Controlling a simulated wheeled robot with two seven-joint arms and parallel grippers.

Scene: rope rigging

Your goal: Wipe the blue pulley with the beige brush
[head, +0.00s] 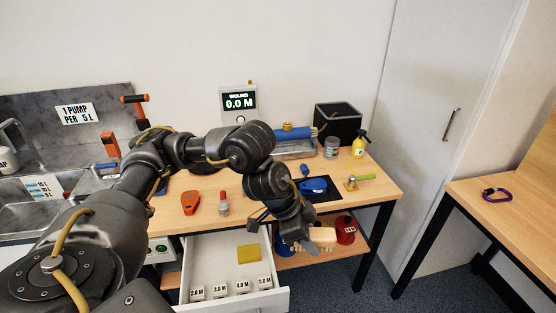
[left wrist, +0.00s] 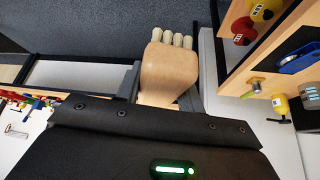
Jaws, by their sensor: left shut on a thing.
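The beige brush (head: 322,236) is in my left gripper (head: 303,240), in front of the table edge and over the open drawer's right side. In the left wrist view the brush (left wrist: 170,75) shows a wooden body between the fingers, with pale bristle tufts at its far end. The blue pulley (head: 313,185) lies on a dark mat on the table, behind and apart from the brush. It also shows at the right of the left wrist view (left wrist: 300,60). My right gripper is not in view.
An open white drawer (head: 281,299) holds a yellow block (head: 248,253) and labelled weights. A red spool (head: 345,230) sits on the lower shelf. A yellow bottle (head: 359,145), grey can (head: 331,148) and black bin (head: 338,122) stand behind the pulley. An orange tool (head: 190,203) lies left.

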